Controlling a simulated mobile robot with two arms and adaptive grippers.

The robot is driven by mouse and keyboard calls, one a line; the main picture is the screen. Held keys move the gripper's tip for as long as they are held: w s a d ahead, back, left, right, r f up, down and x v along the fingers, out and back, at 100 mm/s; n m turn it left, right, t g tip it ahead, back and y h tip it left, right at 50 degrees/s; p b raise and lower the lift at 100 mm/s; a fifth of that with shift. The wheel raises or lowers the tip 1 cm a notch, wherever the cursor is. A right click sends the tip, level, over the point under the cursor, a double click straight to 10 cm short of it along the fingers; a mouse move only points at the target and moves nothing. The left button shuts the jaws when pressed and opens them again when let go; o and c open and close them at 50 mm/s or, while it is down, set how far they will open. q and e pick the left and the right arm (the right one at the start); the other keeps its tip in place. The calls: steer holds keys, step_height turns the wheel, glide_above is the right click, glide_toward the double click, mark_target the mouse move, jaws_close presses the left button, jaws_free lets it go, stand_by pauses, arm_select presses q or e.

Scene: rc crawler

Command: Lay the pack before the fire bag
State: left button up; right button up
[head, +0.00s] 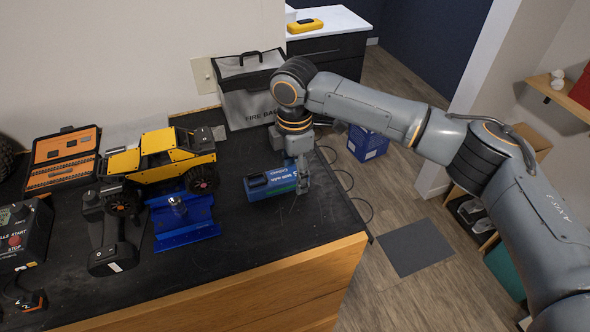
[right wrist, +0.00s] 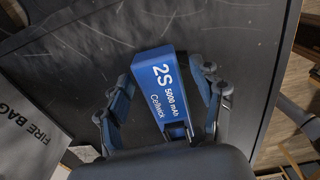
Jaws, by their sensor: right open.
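The pack is a blue block with white lettering (head: 270,184), lying on the dark worktop; in the right wrist view the pack (right wrist: 157,82) reads "2S 5000 mAh". The fire bag (head: 247,105) is grey with a black top and handle, standing behind the pack against the wall. Its lettered side (right wrist: 22,125) shows at the left of the right wrist view. My right gripper (head: 301,180) is down at the pack's right end. In the right wrist view its open fingers (right wrist: 164,78) stand on both sides of the pack. I cannot tell whether they touch it. My left gripper is out of view.
A yellow crawler truck (head: 158,155) stands left on a blue stand (head: 182,222), with an orange-black case (head: 62,162) and a dark handheld device (head: 112,245) near it. The worktop's front edge is wooden. A black cable hangs at the right edge. The worktop before the pack is clear.

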step_height(320, 180, up, 12)
steer(key=b, duration=0.3)
stand_by(0.5)
